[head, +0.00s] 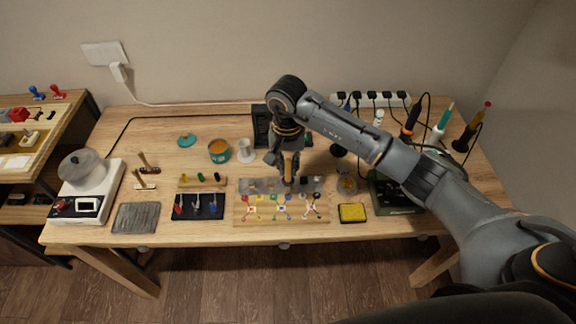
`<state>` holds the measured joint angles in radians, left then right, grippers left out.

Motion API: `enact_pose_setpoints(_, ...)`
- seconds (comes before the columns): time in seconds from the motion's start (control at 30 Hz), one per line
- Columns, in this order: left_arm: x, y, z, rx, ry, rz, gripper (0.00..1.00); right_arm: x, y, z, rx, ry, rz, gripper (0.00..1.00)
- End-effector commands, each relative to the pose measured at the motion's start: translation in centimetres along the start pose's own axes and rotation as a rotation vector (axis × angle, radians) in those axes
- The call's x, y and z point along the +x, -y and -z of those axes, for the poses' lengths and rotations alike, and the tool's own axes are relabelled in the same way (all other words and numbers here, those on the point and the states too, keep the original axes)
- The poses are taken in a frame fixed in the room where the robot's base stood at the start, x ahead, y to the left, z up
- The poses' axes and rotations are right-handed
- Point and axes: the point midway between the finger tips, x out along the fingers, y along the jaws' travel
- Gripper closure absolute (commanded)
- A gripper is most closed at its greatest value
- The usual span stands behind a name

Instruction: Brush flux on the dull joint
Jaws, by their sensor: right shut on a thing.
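My right gripper (283,158) hangs over the middle of the workbench, pointing down. It is shut on a slim tan-handled tool, probably the flux brush (291,167). The tool's lower end is over or close behind a wooden board (240,213) with colored wires and small joints (282,208). I cannot tell whether it touches anything, nor which joint is dull. An open tin with orange-brown contents (219,151), possibly the flux, stands left of the gripper, with a teal lid (187,140) beside it. My left gripper is not in view.
A grey strip tray (262,186) lies behind the board. A black mat with clips (198,206) is left of it, a yellow sponge (352,212) right. Soldering tools (411,122) with cables stand at the right. A white device (85,190) is at the left.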

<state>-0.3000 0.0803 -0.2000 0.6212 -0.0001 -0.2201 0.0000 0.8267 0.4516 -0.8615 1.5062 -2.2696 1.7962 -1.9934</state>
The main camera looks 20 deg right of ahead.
Motion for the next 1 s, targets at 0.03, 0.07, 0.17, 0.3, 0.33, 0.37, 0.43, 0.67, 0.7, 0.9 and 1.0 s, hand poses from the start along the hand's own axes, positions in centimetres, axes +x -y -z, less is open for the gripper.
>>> enact_pose_setpoints(0.03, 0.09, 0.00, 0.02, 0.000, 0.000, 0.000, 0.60, 0.04, -0.01, 0.00, 0.000, -0.001, 0.000, 1.00)
enact_pose_setpoints(0.07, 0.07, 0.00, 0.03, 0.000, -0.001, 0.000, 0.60, 0.03, -0.01, -0.01, 0.000, 0.000, -0.001, 1.00)
enact_pose_setpoints(0.17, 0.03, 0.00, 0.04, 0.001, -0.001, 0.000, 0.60, 0.01, -0.01, -0.02, 0.000, 0.000, 0.000, 1.00)
enact_pose_setpoints(0.3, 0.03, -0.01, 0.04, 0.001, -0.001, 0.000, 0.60, 0.01, -0.02, -0.02, 0.000, 0.000, 0.000, 1.00)
enact_pose_setpoints(0.33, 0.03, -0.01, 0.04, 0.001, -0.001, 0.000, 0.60, 0.01, -0.02, -0.02, 0.000, 0.000, 0.000, 1.00)
enact_pose_setpoints(0.37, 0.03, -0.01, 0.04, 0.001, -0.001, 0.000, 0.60, 0.01, -0.02, -0.02, 0.000, 0.000, 0.000, 1.00)
enact_pose_setpoints(0.43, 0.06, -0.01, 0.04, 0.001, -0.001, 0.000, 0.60, 0.02, -0.02, -0.02, 0.000, 0.000, 0.000, 1.00)
enact_pose_setpoints(0.67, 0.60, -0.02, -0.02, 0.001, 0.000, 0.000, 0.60, 0.12, -0.03, 0.03, 0.001, -0.001, 0.000, 1.00)
enact_pose_setpoints(0.7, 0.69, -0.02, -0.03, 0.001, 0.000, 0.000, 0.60, 0.11, -0.04, 0.04, 0.001, -0.001, 0.000, 1.00)
enact_pose_setpoints(0.9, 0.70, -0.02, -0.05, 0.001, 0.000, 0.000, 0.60, 0.03, -0.03, -0.01, 0.001, 0.000, -0.001, 1.00)
enact_pose_setpoints(1.0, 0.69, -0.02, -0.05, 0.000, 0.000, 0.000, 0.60, 0.03, -0.02, -0.02, 0.001, 0.000, -0.001, 1.00)
